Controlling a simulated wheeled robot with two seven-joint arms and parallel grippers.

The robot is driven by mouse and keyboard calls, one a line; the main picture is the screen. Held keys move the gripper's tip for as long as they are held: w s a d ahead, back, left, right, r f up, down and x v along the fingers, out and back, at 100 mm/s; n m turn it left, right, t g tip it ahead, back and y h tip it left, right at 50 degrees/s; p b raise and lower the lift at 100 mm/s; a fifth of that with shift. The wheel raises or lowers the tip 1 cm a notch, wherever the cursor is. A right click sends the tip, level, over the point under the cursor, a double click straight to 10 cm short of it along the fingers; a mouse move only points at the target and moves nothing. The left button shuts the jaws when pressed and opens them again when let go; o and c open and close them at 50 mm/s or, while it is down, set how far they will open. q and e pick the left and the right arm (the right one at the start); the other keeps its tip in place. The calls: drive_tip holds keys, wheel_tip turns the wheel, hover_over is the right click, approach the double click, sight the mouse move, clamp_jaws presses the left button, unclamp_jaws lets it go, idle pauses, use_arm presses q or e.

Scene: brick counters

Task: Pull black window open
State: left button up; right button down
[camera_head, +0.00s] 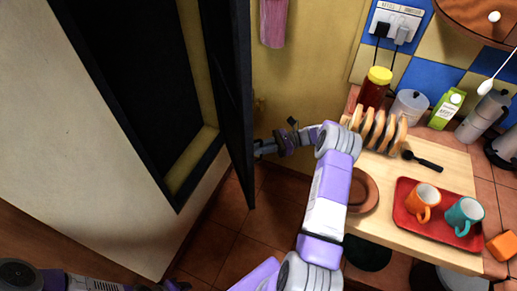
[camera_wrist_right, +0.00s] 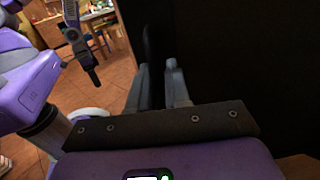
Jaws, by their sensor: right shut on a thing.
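The black window (camera_head: 232,95) shows as a dark panel standing swung out from its black frame (camera_head: 128,90), seen nearly edge-on. The opening beside it is dark. My right gripper (camera_head: 258,148) is at the panel's right side, near its lower part. In the right wrist view, the two grey fingers (camera_wrist_right: 160,78) are close together on a narrow dark part of the window, beside the large black panel (camera_wrist_right: 225,60). The exact grip is hard to see in the dark. My left arm shows at the bottom left of the head view; its finger state is unclear.
A pink cloth (camera_head: 273,22) hangs on the yellow wall. Tiled floor (camera_head: 225,240) is free below the window.

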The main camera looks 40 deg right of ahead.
drive_tip(key=c, duration=1.3)
unclamp_jaws()
drive_tip(key=shift+r, duration=0.15)
wheel_tip(320, 180, up, 10)
drive_tip(key=p, duration=0.3)
